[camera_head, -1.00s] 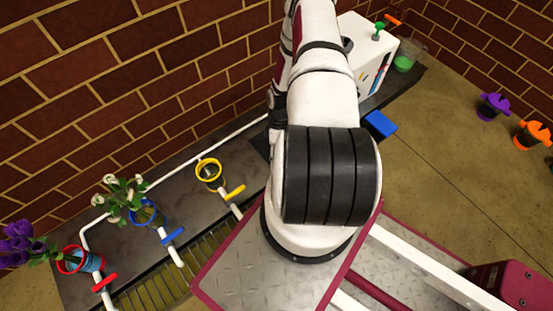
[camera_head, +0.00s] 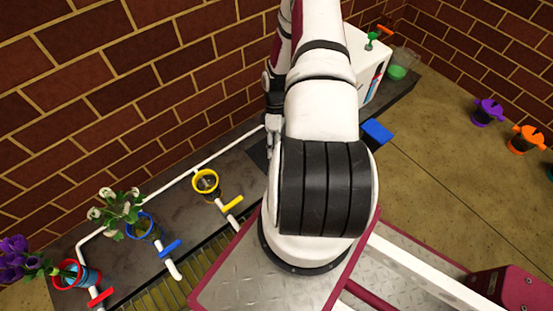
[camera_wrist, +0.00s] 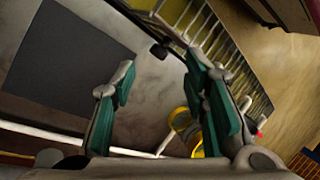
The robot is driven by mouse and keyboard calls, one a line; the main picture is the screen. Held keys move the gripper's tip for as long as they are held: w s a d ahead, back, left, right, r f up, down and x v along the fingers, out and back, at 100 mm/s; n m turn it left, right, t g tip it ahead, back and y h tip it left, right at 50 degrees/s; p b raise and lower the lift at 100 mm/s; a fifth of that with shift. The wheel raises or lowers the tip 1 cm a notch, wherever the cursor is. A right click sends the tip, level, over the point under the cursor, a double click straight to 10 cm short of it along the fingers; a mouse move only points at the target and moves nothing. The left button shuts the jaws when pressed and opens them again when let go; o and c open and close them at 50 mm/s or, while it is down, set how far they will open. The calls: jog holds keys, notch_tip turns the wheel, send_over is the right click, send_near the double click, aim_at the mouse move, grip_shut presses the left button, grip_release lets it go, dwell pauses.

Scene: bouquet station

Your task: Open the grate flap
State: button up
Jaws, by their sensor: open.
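The barred metal grate (camera_head: 150,293) runs along the front edge of the dark counter, partly hidden by my base and arm. In the wrist view the grate (camera_wrist: 205,30) lies beyond the right finger, with a small black piece (camera_wrist: 158,50) at its counter-side edge. I cannot tell which part of it is the flap. My gripper (camera_wrist: 160,78) is open and empty above the counter, its two green-padded fingers wide apart. In the head view my gripper (camera_head: 273,135) shows partly, left of my arm, near the back wall. No contact with the grate shows.
A dark square (camera_wrist: 70,55) lies flat on the counter. A yellow ring holder (camera_head: 206,182) is to the left, with blue (camera_head: 140,226) and red (camera_head: 75,275) holders holding flowers. A white pipe (camera_head: 160,188) runs along the back. A white box (camera_head: 367,60) stands at the right.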

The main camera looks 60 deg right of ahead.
jog(key=shift+v, duration=1.6)
jog(key=shift+c, duration=0.3)
jog(key=shift+w+a, duration=0.1)
jog(key=shift+w, duration=0.05)
grip_shut()
jog(key=w+a+m+h+p, duration=0.2)
jog(key=w+m+h+p, duration=0.15)
jog(key=w+m, duration=0.4)
jog(key=s+a+f+b, duration=0.1)
jog(key=s+f+b, duration=0.4)
jog(key=f, duration=0.5)
jog(key=shift+s+a, duration=0.25)
jog(key=shift+s, duration=0.45)
